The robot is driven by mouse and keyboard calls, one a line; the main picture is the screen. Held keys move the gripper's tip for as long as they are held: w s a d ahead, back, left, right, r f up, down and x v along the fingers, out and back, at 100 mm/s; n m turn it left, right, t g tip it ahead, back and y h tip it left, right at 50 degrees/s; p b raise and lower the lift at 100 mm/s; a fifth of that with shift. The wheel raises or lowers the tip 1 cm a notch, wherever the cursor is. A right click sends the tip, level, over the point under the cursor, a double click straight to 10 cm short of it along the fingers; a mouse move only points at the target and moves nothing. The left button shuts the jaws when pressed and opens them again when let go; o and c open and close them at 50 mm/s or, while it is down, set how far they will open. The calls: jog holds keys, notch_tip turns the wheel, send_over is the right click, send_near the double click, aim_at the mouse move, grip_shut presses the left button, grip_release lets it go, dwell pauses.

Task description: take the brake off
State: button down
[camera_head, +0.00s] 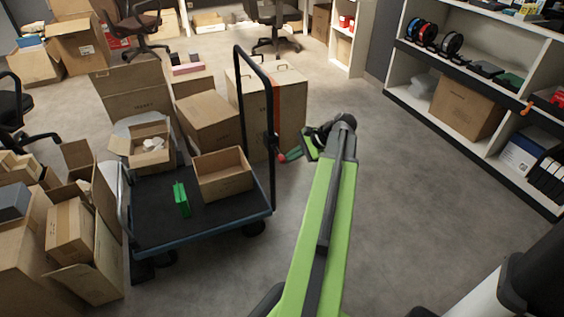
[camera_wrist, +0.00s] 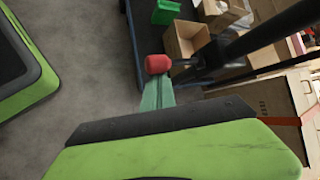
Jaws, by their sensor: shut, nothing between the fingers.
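The platform cart (camera_head: 150,217) has a dark deck, a blue edge and a tall black push handle (camera_head: 240,110). A red knob (camera_head: 281,157) sits beside the handle's near post, and in the wrist view the red knob (camera_wrist: 157,64) is on a short dark lever (camera_wrist: 183,63) from that post. My gripper (camera_head: 290,155) is shut and empty, with its greenish fingertips (camera_wrist: 158,86) at the knob. They overlap it in the wrist view; I cannot tell whether they touch. The lever's pivot is unclear.
An open carton (camera_head: 223,175) and a green object (camera_head: 181,198) stand on the deck. Tall cartons (camera_head: 289,110) stand just behind the handle. More cartons (camera_head: 70,235) crowd the left. White shelving (camera_head: 480,80) lines the right; the floor (camera_head: 405,190) between is clear.

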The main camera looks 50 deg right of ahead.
aim_at(280, 154)
jog(key=shift+w+r+p, duration=0.15)
jog(key=shift+r+p, duration=2)
jog(key=shift+r, duration=0.1)
jog(key=shift+f, duration=0.1)
notch_tip(280, 154, down, 4)
jog(key=s+d+r+b, duration=0.1)
jog(key=s+b, duration=0.1)
jog(key=b, duration=0.2)
jog(key=d+r+p, duration=0.7)
jog(key=p, duration=0.1)
jog(key=shift+w+d, duration=0.2)
jog(key=shift+d, duration=0.15)
jog(key=shift+a+r, duration=0.1)
jog(key=shift+r, duration=0.05)
